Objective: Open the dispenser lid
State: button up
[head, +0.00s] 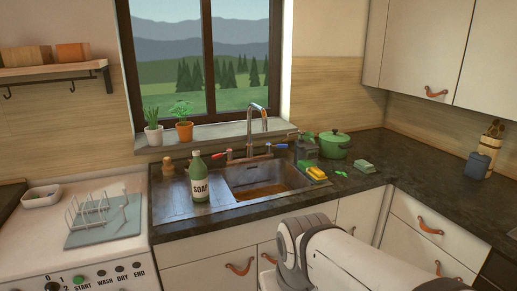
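I cannot make out a dispenser lid for certain. A white appliance (133,246) with a front panel marked START, WASH, DRY and END stands at the left; its door inside is not visible. A green bottle (199,182) labelled SOAP stands upright at the left of the sink. A white arm link of mine shows at the bottom, right of centre. My gripper is not in the picture, so its state does not show.
A wire rack on a grey mat (128,228) and a white dish (42,196) sit on the appliance top. The sink (262,180) has a tall tap (264,122). A green pot (334,146) stands on the dark counter (412,170), largely clear toward the right.

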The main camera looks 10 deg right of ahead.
aim_at(308, 145)
jog(key=z, duration=0.05)
jog(key=i, duration=1.4)
jog(key=u, duration=0.05)
